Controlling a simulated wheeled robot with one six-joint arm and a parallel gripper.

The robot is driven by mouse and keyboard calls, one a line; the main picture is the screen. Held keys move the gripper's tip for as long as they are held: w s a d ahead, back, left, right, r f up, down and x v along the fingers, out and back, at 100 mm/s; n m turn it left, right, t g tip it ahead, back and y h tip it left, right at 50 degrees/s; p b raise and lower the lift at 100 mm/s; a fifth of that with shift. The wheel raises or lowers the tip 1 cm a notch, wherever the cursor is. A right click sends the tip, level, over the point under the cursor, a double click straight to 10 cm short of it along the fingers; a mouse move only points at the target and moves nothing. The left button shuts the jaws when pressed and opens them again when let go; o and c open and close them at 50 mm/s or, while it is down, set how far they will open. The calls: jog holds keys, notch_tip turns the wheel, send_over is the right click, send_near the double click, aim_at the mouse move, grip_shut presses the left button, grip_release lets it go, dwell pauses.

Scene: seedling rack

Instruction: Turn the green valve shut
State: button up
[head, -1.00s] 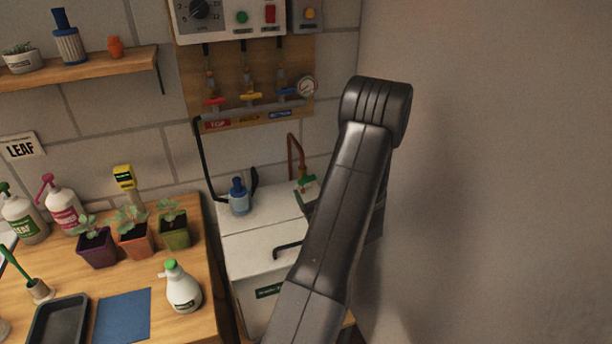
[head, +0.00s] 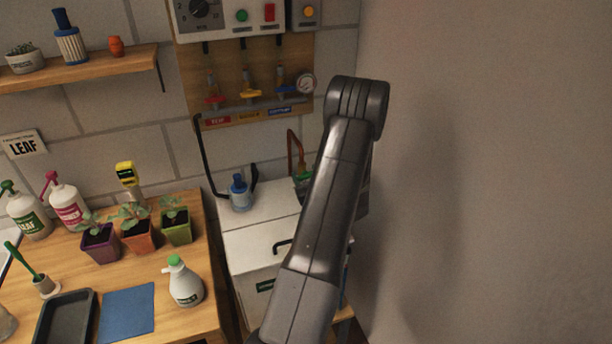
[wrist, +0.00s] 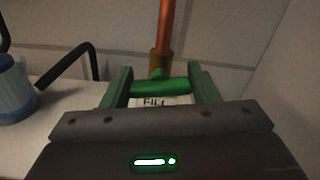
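The green valve handle (wrist: 160,86) is a short green bar at the foot of an upright copper pipe with a brass fitting, in the wrist view. My gripper (wrist: 160,73) has two green fingers standing wide apart, one on each side of the handle. The handle lies crosswise between them, its ends close to both fingers. I cannot tell whether they touch it. In the head view my arm covers most of the gripper and the valve; only a small green patch shows by the copper pipe (head: 294,150).
A blue bottle (head: 240,194) and a black hose stand left of my gripper. A bare wall (head: 490,180) is close on the right. Red, yellow and blue valves hang on a wooden board (head: 231,65) above.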

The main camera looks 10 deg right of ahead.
jog(key=shift+f+m+b, duration=0.2)
jog(key=shift+m+b, duration=0.2)
jog(key=shift+b, duration=0.45)
jog(key=shift+r+m+b, duration=0.25)
jog(key=shift+m+b, duration=0.45)
jog(key=shift+m, duration=0.2)
jog(key=o, duration=1)
jog(key=s+d+b, duration=0.1)
jog(key=s, duration=0.3)
jog(key=s+d+b, duration=0.1)
jog(key=s, duration=0.4)
jog(key=s+b, duration=0.1)
jog(key=s, duration=0.3)
jog(key=shift+s+d, duration=0.3)
jog(key=shift+d, duration=0.1)
